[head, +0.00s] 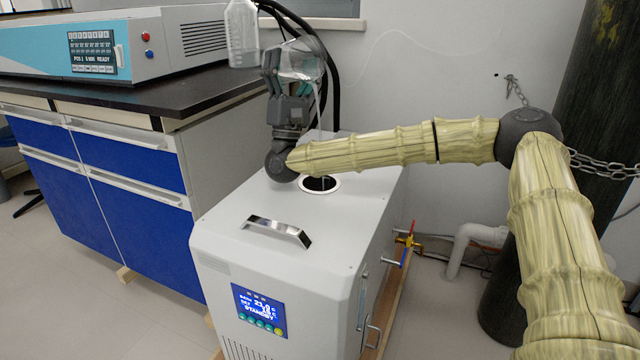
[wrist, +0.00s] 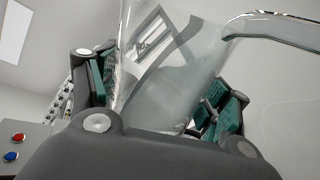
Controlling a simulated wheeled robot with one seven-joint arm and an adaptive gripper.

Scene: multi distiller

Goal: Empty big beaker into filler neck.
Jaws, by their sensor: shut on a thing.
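My gripper (head: 290,88) is shut on the big beaker (head: 300,62), a clear glass vessel held high above the grey machine. In the wrist view the beaker (wrist: 175,75) sits between my finger pads and leans; its clear wall makes its contents hard to judge. A clear, glossy arc runs from its upper part to the right in the wrist view and looks like liquid. In the head view a thin pale streak drops from the beaker toward the filler neck (head: 320,184), a dark round opening with a white rim on the machine's top, partly behind my wrist.
The grey machine (head: 270,215) has a metal handle (head: 277,231) on its top and a lit display in front. A bench (head: 150,105) at left carries a teal-and-white device (head: 130,45) and a translucent bottle (head: 242,35) close to my gripper. Black hoses (head: 334,80) hang behind.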

